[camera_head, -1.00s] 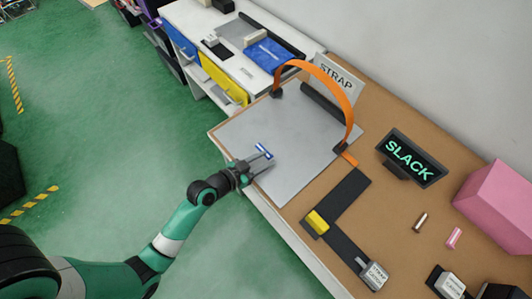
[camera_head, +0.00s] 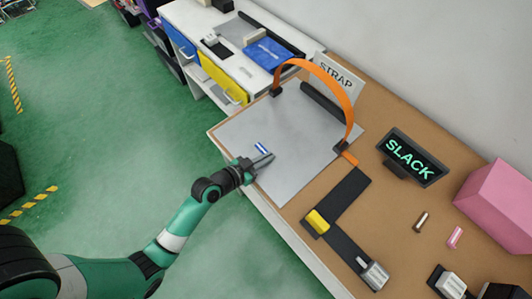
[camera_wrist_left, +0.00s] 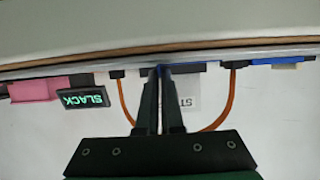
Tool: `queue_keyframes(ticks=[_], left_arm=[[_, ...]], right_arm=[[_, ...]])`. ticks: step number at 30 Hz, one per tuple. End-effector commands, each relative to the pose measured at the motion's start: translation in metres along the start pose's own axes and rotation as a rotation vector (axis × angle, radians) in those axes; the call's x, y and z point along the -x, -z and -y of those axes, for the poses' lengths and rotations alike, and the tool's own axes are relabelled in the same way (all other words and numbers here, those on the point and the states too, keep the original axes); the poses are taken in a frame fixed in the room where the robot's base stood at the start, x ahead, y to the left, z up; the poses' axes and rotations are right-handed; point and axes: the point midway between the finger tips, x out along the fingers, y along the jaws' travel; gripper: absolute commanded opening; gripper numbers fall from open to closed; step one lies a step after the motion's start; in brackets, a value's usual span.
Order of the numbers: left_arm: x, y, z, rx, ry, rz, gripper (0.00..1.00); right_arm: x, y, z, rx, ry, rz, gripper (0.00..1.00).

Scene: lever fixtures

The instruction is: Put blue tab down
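The blue tab (camera_head: 262,149), small with a white stripe, shows on or just above the grey panel (camera_head: 290,130), near the panel's left front edge. My left gripper (camera_head: 264,160) comes in low from the left. Its fingers are together, and the tab shows just beyond them, outside the closed fingers. In the left wrist view the two dark fingers (camera_wrist_left: 160,72) stand side by side with a thin gap. A blue strip shows by their tips, but I cannot tell whether it is the tab. Whether fingers and tab touch is unclear. My right gripper is out of view.
An orange strap (camera_head: 325,72) arches over the panel's back. A SLACK display (camera_head: 410,157), a pink box (camera_head: 500,202) and a yellow block on a dark track (camera_head: 318,221) stand to the right. A white shelf unit with blue and yellow bins stands behind. The panel's middle is clear.

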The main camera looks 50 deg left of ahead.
Motion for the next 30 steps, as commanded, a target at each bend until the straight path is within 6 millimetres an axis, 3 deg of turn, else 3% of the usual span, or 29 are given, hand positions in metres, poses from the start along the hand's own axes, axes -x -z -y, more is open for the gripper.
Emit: queue_keyframes(ticks=[5, 11, 18, 23, 30], left_arm=[[0.003, 0.006, 0.000, 0.000, 0.000, -0.001, 0.00], [0.014, 0.035, 0.000, -0.001, 0.000, -0.002, 0.00], [0.076, 0.079, -0.035, -0.005, -0.006, 0.001, 0.00], [0.117, 0.079, -0.069, -0.009, -0.011, 0.003, 0.00], [0.143, 0.078, -0.090, -0.005, -0.007, 0.003, 0.00]], right_arm=[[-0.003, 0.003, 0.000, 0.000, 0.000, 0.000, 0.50], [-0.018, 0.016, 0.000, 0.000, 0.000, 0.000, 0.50], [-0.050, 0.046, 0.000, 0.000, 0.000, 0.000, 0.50], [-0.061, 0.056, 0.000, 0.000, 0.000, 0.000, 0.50], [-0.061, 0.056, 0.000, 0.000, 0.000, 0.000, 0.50]])
